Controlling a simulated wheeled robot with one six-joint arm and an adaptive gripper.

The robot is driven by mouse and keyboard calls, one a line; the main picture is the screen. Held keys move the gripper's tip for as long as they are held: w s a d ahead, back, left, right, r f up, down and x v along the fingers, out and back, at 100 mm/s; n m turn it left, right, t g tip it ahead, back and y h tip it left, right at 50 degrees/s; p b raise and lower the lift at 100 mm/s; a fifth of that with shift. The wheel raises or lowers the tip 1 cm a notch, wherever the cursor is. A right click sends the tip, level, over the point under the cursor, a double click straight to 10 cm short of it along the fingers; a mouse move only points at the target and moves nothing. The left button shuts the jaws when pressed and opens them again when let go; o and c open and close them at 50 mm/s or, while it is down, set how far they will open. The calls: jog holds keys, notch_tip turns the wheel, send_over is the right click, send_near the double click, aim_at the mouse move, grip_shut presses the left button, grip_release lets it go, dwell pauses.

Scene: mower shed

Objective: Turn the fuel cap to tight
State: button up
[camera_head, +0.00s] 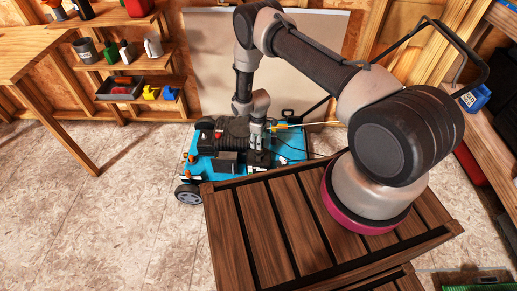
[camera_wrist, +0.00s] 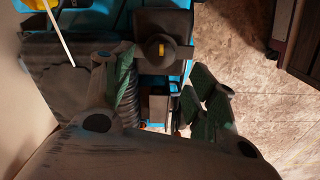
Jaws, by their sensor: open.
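A dark round cap with a yellow mark (camera_wrist: 161,50), which looks like the fuel cap, sits on a black box-shaped part of the mower in the wrist view. The blue mower (camera_head: 293,146) with its black engine (camera_head: 222,132) stands behind the slatted wooden table in the head view. I cannot pick out the cap there. My gripper (camera_wrist: 167,88) is open, its green-padded fingers spread apart. The cap lies just above the gap between the fingers in the wrist picture, and I see nothing held. In the head view my gripper (camera_head: 257,152) reaches down over the mower deck.
The slatted wooden table (camera_head: 262,228) stands in front of the mower. The mower's black handle (camera_head: 441,32) rises at the right. Shelves with bottles and a grey tray (camera_head: 120,88) line the back left wall. The floor (camera_head: 110,220) at left is clear.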

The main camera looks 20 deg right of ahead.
notch_tip(320, 180, down, 7)
jog(key=shift+s+r, duration=0.1)
jog(key=shift+r, duration=0.1)
jog(key=shift+c, duration=0.5)
jog(key=c, duration=0.9)
